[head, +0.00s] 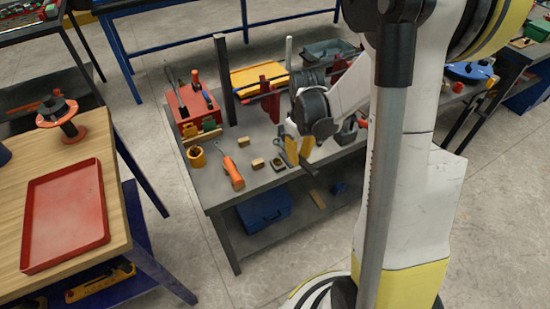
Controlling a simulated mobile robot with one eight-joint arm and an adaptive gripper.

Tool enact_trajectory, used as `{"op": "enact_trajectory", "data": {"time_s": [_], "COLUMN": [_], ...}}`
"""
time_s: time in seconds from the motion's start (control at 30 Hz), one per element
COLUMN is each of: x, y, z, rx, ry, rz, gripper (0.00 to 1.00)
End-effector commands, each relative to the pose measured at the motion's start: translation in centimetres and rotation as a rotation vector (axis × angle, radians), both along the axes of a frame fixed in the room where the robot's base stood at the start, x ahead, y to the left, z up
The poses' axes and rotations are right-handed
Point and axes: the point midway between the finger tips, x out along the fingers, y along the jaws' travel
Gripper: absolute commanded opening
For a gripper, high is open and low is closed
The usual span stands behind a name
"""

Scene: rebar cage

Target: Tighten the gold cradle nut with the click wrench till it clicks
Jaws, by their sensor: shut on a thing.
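My gripper (298,154) shows in the head view above the right part of the grey workbench (225,195), its yellow fingers pointing down. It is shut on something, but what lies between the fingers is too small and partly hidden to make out. An orange-handled tool (233,174) with a thin shaft lies on the bench, left of my gripper and apart from it. I cannot tell whether it is the click wrench. I cannot make out the gold cradle nut; my arm hides part of the bench.
A red toolbox (183,113), a yellow cup-like piece (196,157) and small wooden blocks (258,163) are on the bench. A dark post (223,80) rises at its back left. A wooden table with a red tray (64,215) stands left. Floor shows between them.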

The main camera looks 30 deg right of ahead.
Motion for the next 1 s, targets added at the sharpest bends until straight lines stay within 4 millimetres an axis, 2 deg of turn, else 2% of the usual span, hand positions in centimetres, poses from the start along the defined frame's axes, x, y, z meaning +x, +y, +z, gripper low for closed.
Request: {"op": "enact_trajectory", "data": {"time_s": [0.03,0.1,0.2,0.3,0.77,1.0], "x": [-0.5,-1.3,-2.0,-2.4,-2.6,-2.6], "y": [-1.5,-3.3,-4.8,-5.6,-5.8,-5.8], "z": [0.6,0.8,0.9,0.9,0.7,-1.4], "rx": [0.0,0.001,0.001,0.001,-0.001,0.0], "ry": [0.0,0.0,0.0,0.0,0.0,0.0], "rz": [0.014,0.047,0.084,0.103,0.109,0.108], "gripper": [0.0,0.0,0.0,0.0,0.0,0.0]}}
